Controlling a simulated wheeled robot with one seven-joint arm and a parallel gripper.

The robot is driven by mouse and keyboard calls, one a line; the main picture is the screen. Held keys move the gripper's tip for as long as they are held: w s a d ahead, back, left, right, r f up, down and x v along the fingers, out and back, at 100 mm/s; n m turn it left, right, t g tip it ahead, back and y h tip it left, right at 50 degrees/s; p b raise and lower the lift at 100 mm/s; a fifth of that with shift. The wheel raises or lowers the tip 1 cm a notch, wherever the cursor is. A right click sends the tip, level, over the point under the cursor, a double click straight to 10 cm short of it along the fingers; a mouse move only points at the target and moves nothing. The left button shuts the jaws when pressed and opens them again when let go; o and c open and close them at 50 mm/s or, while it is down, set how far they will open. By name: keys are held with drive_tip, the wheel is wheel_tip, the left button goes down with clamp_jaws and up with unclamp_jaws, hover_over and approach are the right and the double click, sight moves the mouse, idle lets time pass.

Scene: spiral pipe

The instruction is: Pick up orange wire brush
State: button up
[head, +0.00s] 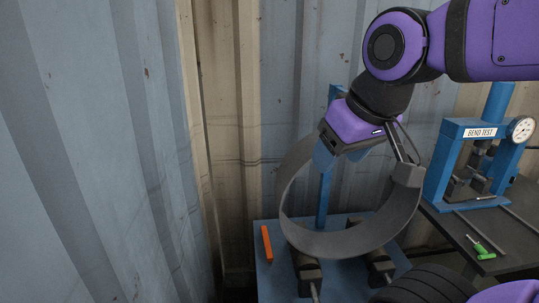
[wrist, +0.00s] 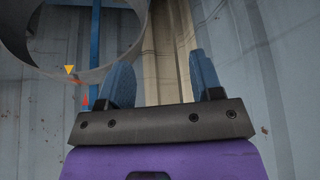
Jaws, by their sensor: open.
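The orange wire brush (head: 267,244) lies on the left part of the blue bench (head: 263,281), beside the large dark pipe ring (head: 352,244). My gripper (head: 324,158) is above and to the right of the brush, at the upper part of the ring, apart from the brush. In the wrist view my gripper (wrist: 161,62) shows two blue fingers spread wide with nothing between them. The ring shows at upper left there (wrist: 90,72). I cannot clearly make out the brush in the wrist view.
Corrugated container walls (head: 90,150) close off the left and back. A blue post (head: 324,200) rises behind the ring. A bend-test press (head: 455,165) and a green-handled tool (head: 485,256) are on a dark table at right.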

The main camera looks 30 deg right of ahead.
drive_tip(key=n+g, duration=0.5)
drive_tip(key=n, duration=2.7)
hover_over(266, 236)
wheel_tip(266, 236, down, 55)
drive_tip(key=f, duration=0.6)
drive_tip(key=shift+s+a+f, duration=0.2)
drive_tip(key=shift+s+a, duration=0.05)
drive_tip(key=shift+s, duration=0.05)
drive_tip(key=shift+w+d+f, duration=0.1)
drive_tip(key=shift+w+f, duration=0.05)
drive_tip(key=shift+f, duration=1.15)
drive_tip(key=shift+w+f, duration=0.1)
drive_tip(key=shift+f, duration=1.2)
